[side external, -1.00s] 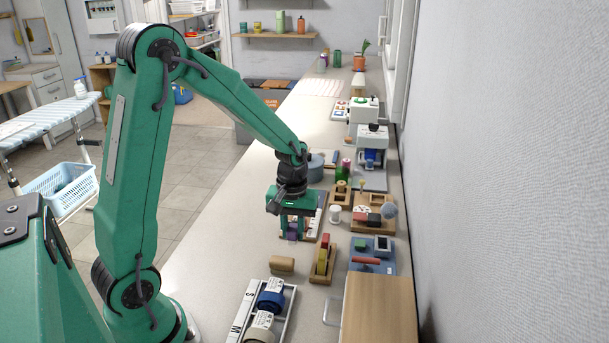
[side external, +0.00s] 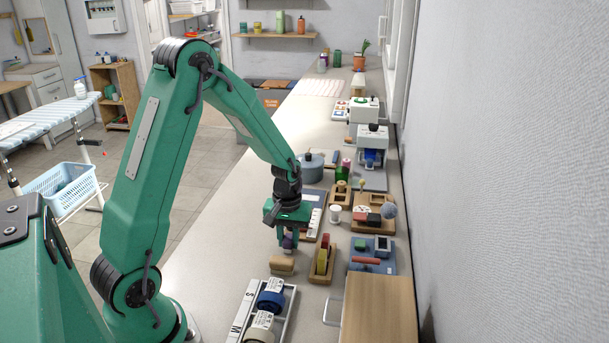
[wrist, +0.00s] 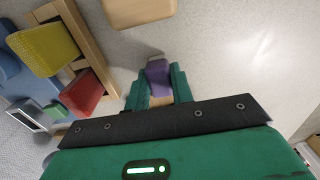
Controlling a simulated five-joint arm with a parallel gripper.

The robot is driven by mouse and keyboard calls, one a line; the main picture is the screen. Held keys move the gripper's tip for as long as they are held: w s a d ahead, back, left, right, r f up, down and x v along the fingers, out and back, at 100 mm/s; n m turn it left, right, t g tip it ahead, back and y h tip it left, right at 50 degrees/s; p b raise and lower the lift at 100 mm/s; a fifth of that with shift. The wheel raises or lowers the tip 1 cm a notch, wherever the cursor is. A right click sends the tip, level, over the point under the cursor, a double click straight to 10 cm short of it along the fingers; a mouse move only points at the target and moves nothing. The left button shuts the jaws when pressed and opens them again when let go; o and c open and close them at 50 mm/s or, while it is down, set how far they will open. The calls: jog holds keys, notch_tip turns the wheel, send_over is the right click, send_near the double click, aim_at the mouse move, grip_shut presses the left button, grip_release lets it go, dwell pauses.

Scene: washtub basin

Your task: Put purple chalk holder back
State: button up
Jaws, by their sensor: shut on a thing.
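My gripper (side external: 287,240) is shut on the purple chalk holder (wrist: 158,75), which shows between its fingers in the wrist view. In the side view the purple chalk holder (side external: 289,243) is small and partly hidden by the fingers. It is held just behind a tan wooden block (side external: 282,264). That tan block shows at the top edge of the wrist view (wrist: 138,10), apart from the held piece. Whether the chalk holder touches the counter I cannot tell.
A wooden rack with yellow and red blocks (side external: 322,263) stands right of my gripper. A tray with white pieces (side external: 313,216) lies behind it. A white rack with rolls (side external: 267,308) is in front. The counter to the left (side external: 222,235) is clear.

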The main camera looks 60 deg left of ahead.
aim_at(288, 237)
jog(key=shift+f, duration=0.2)
jog(key=o, duration=0.9)
jog(key=shift+f, duration=0.1)
notch_tip(288, 237, up, 12)
jog(key=shift+r, duration=0.2)
dwell(0.3)
dwell(0.5)
